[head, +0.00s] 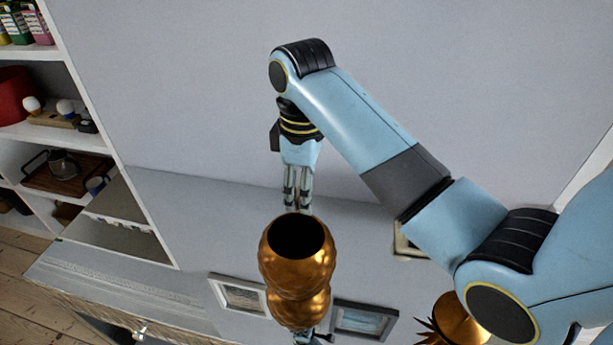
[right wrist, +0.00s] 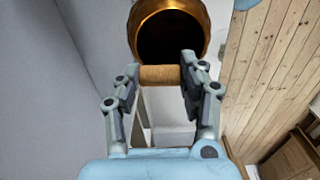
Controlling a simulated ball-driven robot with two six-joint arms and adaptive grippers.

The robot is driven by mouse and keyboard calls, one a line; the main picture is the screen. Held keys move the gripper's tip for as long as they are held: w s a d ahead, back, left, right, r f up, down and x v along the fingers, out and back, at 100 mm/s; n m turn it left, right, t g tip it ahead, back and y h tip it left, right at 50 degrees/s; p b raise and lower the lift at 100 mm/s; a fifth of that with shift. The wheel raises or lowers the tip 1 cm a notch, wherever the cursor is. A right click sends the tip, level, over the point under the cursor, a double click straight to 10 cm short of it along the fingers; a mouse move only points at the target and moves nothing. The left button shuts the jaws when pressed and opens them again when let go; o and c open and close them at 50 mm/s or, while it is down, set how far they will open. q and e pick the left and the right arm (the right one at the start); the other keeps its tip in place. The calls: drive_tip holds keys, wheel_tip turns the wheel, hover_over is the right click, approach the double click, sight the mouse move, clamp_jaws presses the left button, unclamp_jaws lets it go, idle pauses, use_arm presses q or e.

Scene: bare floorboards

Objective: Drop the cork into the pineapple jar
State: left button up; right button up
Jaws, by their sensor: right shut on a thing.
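The pineapple jar (head: 297,275) is golden and bumpy, with a round dark mouth open at the top. In the right wrist view the jar (right wrist: 137,22) shows its mouth just beyond the fingertips. My right gripper (head: 297,207) points down at the jar's far side in the head view, its tips hidden behind the rim. In the right wrist view the gripper (right wrist: 162,75) is shut on the brown cork (right wrist: 160,74), held crosswise between the fingertips. The cork overlaps the lower edge of the mouth there and is outside the jar.
A golden piece with spiky leaves (head: 462,318) is at the lower right, partly behind my arm. Two framed pictures (head: 240,297) (head: 365,320) show either side of the jar. White shelves (head: 150,240) with several items stand at the left.

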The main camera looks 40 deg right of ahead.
wheel_tip(320, 180, down, 2)
drive_tip(key=shift+f, duration=0.6)
